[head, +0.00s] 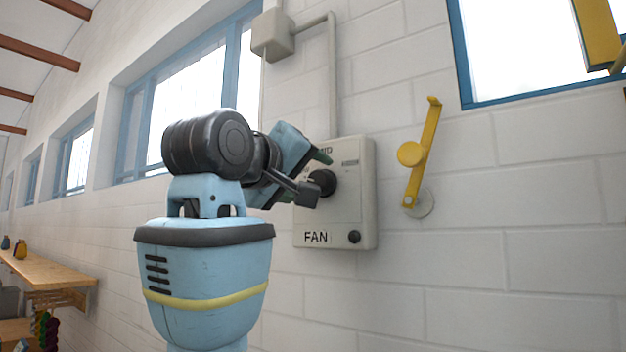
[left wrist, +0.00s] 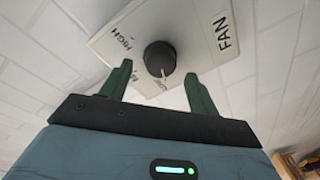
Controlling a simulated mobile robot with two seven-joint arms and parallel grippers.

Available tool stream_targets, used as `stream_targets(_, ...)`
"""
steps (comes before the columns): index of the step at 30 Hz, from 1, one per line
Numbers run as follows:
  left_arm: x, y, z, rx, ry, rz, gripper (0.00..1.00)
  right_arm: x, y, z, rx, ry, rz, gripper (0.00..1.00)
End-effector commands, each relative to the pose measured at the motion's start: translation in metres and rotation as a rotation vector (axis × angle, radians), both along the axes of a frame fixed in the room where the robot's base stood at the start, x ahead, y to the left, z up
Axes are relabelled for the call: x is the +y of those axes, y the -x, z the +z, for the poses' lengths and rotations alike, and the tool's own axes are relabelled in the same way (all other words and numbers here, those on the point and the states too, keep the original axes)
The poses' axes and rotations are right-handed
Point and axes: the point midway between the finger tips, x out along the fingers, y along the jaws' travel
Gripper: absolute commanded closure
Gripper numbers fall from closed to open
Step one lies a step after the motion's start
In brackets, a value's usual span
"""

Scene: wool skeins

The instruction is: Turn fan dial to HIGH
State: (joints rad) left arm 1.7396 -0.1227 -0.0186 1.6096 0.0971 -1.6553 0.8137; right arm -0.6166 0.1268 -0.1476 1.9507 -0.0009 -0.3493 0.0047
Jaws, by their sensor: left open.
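The fan control box (head: 344,215) is a pale grey panel on the white brick wall, marked FAN at the bottom. Its round black dial (head: 322,183) also shows in the left wrist view (left wrist: 160,57). There, the white pointer mark faces the picture's bottom, away from the HIGH label at upper left; a label near the pointer is too small to read surely. My left gripper (head: 314,174) is at the dial from the left, open. In the left wrist view its green fingers (left wrist: 158,70) stand either side of the dial's near edge; contact cannot be told. My right gripper is not seen.
A yellow lever (head: 421,160) is mounted on the wall right of the box. A small black knob (head: 354,237) sits at the box's lower right. A conduit (head: 332,80) runs up from the box. A wooden shelf (head: 45,268) is at far left.

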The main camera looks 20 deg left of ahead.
Motion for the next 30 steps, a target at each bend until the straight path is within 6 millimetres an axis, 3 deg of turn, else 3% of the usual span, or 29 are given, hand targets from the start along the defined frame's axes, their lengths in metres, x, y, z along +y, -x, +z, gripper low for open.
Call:
stream_targets(6,-0.005,-0.021,0.000,0.000,0.000,0.000,0.39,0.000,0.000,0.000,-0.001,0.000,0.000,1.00)
stream_targets(17,-0.006,-0.026,0.000,-0.001,0.000,0.000,0.39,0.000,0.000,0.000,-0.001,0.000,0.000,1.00)
stream_targets(27,-0.006,-0.026,0.000,-0.001,0.000,0.000,0.82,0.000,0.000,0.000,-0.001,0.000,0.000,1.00)
stream_targets(30,-0.006,-0.026,0.000,-0.002,-0.002,0.000,0.83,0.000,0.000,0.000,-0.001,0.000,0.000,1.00)
